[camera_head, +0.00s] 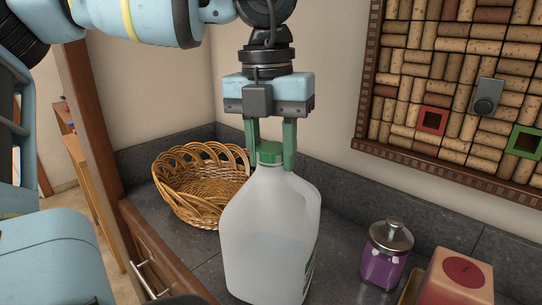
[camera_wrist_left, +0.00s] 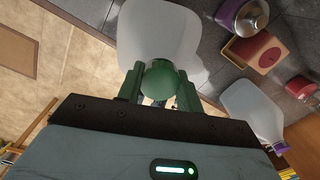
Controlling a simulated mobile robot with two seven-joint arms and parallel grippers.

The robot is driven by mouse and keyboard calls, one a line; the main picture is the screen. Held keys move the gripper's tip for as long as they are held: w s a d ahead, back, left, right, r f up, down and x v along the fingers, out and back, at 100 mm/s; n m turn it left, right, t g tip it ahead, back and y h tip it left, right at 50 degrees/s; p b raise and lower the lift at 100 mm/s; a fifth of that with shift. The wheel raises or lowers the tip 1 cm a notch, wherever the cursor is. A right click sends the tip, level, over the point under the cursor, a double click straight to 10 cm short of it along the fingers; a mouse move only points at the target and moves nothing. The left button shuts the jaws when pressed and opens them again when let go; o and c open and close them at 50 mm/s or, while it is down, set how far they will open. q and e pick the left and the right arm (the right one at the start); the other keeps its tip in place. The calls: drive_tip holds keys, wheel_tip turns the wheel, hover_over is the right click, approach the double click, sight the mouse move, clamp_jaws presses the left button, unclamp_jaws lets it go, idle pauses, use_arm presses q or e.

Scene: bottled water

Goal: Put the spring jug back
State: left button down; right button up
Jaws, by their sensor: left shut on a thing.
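A translucent white jug (camera_head: 268,235) with a green cap (camera_head: 270,152) stands upright in front of me at the counter. My left gripper (camera_head: 270,150) points down from above, its green fingers closed on either side of the cap. In the left wrist view the jug (camera_wrist_left: 160,30) lies beyond the fingers, and the gripper (camera_wrist_left: 160,85) has the cap between them. The jug's base is at the lower picture edge, so I cannot tell whether it touches the counter. My right gripper does not show.
A wicker basket (camera_head: 200,185) sits behind left on the dark counter (camera_head: 340,215). A purple jar (camera_head: 386,255) and a red box (camera_head: 456,280) stand to the right. A second jug (camera_wrist_left: 252,108) with a purple cap shows in the wrist view. A cork board (camera_head: 450,90) hangs on the wall.

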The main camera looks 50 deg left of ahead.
use_arm(q)
drive_tip(key=shift+f, duration=0.85)
drive_tip(key=c, duration=0.9)
unclamp_jaws()
drive_tip(key=r, duration=1.2)
drive_tip(key=shift+s+a+p, duration=0.2)
drive_tip(key=shift+a+p, duration=0.05)
drive_tip(key=shift+p, duration=0.1)
drive_tip(key=shift+r, duration=0.2)
drive_tip(key=shift+s+a, duration=0.1)
